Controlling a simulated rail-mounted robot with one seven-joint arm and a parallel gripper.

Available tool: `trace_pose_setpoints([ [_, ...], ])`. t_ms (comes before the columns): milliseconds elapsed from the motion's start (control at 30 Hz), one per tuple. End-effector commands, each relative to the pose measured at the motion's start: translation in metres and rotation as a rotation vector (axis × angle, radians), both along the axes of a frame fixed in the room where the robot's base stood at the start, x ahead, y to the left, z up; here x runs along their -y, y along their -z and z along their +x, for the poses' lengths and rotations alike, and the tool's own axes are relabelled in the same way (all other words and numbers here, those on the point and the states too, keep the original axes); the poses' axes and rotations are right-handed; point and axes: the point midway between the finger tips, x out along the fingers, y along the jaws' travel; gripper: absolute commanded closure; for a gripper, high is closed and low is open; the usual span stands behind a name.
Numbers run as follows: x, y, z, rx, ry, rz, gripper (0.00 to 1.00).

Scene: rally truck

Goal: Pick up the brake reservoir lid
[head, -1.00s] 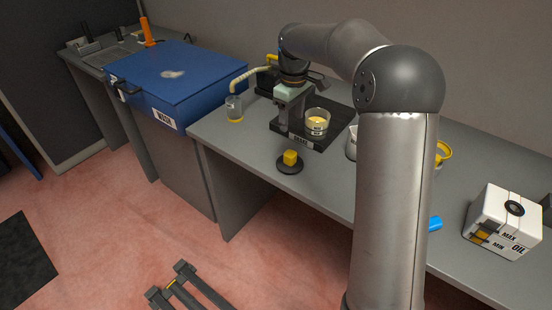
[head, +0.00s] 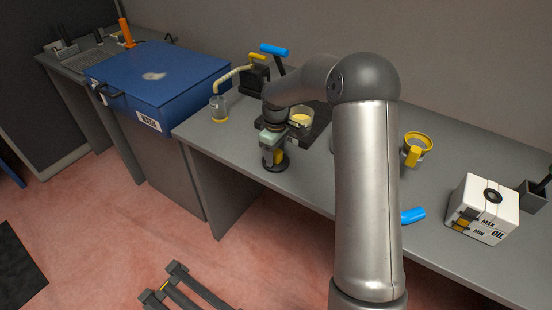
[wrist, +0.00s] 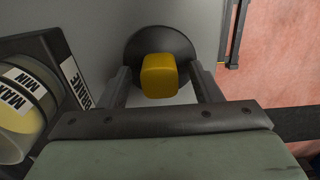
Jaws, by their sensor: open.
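The brake reservoir lid is a black disc (wrist: 150,42) with a yellow block-shaped knob (wrist: 159,75), lying on the grey bench near its front edge. In the head view the lid (head: 277,167) is partly hidden by my gripper (head: 273,158), which is directly over it. In the wrist view my gripper (wrist: 158,83) is open, with one finger on each side of the knob. I cannot tell whether the fingers touch it. The clear brake reservoir (head: 300,118), with yellow fluid, stands uncovered on a black tray behind; it also shows in the wrist view (wrist: 22,105).
The black tray (head: 318,125) lies close beside my gripper. A blue wash box (head: 160,75) and a tube-fed bottle (head: 219,110) are to the left. A yellow-rimmed cup (head: 417,148), a blue object (head: 412,215) and a white oil container (head: 483,208) are to the right.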

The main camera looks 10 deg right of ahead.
Motion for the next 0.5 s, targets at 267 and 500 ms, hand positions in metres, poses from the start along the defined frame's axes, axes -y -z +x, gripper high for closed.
trace_pose_setpoints([
  [267, 0.0, 0.0021, 0.0003, 0.001, 0.0, 0.0, 0.5],
  [500, 0.0, 0.0017, 0.0003, 0.001, 0.0, 0.0, 0.9],
])
